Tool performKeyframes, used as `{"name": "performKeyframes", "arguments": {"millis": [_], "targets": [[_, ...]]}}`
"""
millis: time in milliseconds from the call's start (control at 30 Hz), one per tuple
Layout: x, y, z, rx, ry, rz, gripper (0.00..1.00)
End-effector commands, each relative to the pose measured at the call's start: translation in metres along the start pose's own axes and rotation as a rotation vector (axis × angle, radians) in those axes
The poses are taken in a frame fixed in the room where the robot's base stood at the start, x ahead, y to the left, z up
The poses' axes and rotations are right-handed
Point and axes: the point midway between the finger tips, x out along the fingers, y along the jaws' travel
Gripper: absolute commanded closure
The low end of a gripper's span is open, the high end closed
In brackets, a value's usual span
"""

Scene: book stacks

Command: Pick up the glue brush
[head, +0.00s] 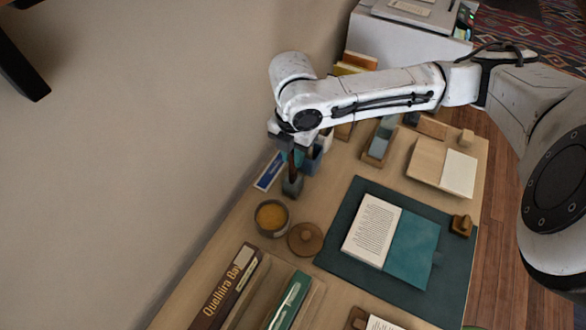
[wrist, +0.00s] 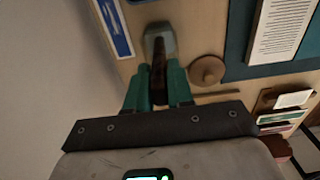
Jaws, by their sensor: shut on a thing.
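The glue brush shows as a dark brown handle (head: 292,168) in the head view, above a small dark grey-green holder (head: 292,185) near the wall side of the table. In the wrist view the handle (wrist: 158,76) runs between the teal fingers toward the grey holder (wrist: 161,38). My gripper (wrist: 159,72) is shut on the handle and points down over the holder; in the head view it is partly hidden by my wrist. The bristle end is hidden, and I cannot tell whether it is still inside the holder.
A pot of amber glue (head: 271,218) and a round wooden lid (head: 305,239) sit in front of the holder. A blue-and-white card (head: 269,172) lies beside it. An open book (head: 368,230) lies on a teal mat (head: 340,262). Upright books (head: 228,287) stand at the front.

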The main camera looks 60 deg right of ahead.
Motion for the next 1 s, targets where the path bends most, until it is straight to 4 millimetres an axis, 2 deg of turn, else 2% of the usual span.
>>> {"name": "performKeyframes", "arguments": {"millis": [33,167,467,567,1000], "targets": [[0.000,0.000,0.000,0.000,0.000,0.000,0.90],[0.000,0.000,0.000,0.000,0.000,0.000,1.00],[-0.001,0.000,0.000,0.000,0.000,0.000,1.00],[-0.008,0.000,0.001,0.000,-0.001,0.001,1.00],[-0.084,0.001,0.000,0.000,-0.002,0.003,1.00]]}}
